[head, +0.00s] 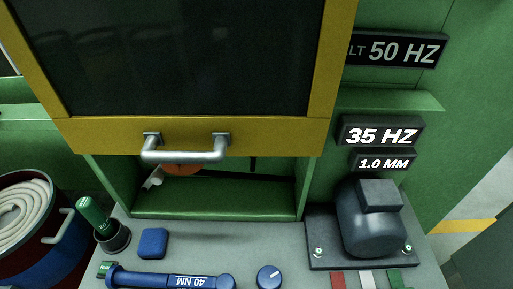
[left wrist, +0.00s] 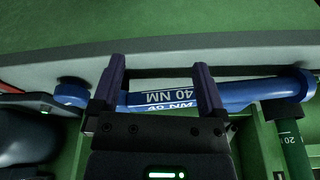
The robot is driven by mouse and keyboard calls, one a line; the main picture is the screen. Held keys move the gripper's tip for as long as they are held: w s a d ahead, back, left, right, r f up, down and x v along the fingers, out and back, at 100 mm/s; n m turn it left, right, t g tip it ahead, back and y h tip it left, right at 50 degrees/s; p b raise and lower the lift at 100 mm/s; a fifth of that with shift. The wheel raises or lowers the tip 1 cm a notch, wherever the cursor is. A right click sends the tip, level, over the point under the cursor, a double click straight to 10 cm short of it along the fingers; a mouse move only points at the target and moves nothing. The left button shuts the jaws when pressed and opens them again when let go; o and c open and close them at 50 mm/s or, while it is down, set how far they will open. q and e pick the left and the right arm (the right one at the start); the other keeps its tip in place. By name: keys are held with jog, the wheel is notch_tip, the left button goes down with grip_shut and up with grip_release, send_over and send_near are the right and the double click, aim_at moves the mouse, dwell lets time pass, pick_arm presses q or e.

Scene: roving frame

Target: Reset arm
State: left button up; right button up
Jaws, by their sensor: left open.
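My left gripper (left wrist: 158,63) shows only in the left wrist view. Its two dark purple fingers are apart, with nothing held between them. A blue wrench marked 40 NM (left wrist: 240,96) lies crosswise in that view, passing behind the fingers. I cannot tell whether the fingers touch it. In the head view the blue wrench (head: 150,279) lies along the front of the grey bench top. No gripper shows in the head view, and my right gripper is in neither view.
A yellow-framed dark panel with a silver handle (head: 185,154) hangs over an open green compartment (head: 225,195). On the bench (head: 205,235) are a green-handled tool (head: 93,211), a blue block (head: 153,242), a blue knob (head: 269,277) and a dark motor (head: 370,225). A rope-filled bin (head: 62,250) stands left.

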pick_arm(q)
jog(key=s+f+g+b, duration=0.1)
jog(key=s+f, duration=0.1)
jog(key=f, duration=0.6)
jog(key=s+f, duration=0.3)
jog(key=f, duration=0.4)
jog(key=s+a+f+g+b, duration=0.1)
jog(key=s+a+f, duration=0.2)
jog(key=s+f, duration=0.6)
jog(key=shift+s+a+f+m+b, duration=0.15)
jog(key=shift+s+m+b, duration=0.15)
jog(key=shift+s, duration=0.95)
